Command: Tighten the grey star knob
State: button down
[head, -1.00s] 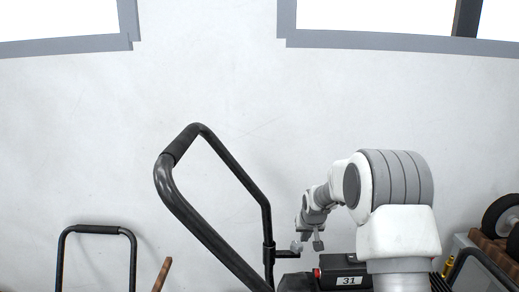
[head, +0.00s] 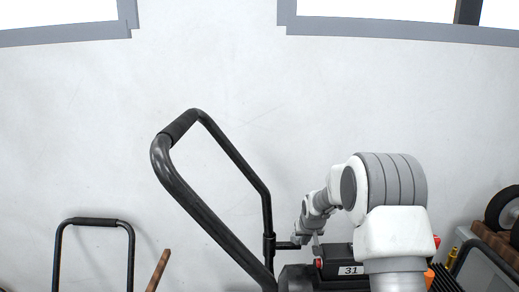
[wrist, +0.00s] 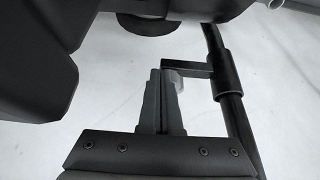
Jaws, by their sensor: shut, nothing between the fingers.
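The grey star knob (wrist: 179,82) shows only as a small light grey piece under the end of a dark bracket (wrist: 188,66) in the wrist view. My gripper's fingers cover most of it. My gripper (wrist: 160,74) is shut, with its fingertips close beside the knob; I cannot tell whether they touch it. In the head view my gripper (head: 316,244) hangs beside the bracket (head: 287,245) on the black tubular handle (head: 238,160). The knob cannot be made out clearly there.
A black machine body labelled 31 (head: 350,270) with a red button (head: 319,263) lies under my arm. A second black handle (head: 95,221) and a wooden stick (head: 158,270) stand at left. Black wheels (head: 503,208) are at right. A pale wall is behind.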

jog(key=shift+w+a, duration=0.1)
jog(key=shift+w, duration=0.15)
jog(key=shift+s+a+b, duration=0.1)
jog(key=shift+a+b, duration=0.6)
jog(key=shift+b, duration=0.25)
jog(key=shift+a, duration=0.25)
jog(key=shift+a+b, duration=0.2)
jog(key=shift+b, duration=0.25)
jog(key=shift+a+r, duration=0.1)
jog(key=shift+a, duration=0.1)
jog(key=shift+b, duration=0.3)
jog(key=shift+s+a, duration=0.15)
jog(key=shift+s, duration=0.1)
notch_tip(320, 180, up, 6)
jog(key=p, duration=0.3)
send_over(295, 240)
jog(key=s, duration=0.3)
jog(key=shift+a, duration=0.25)
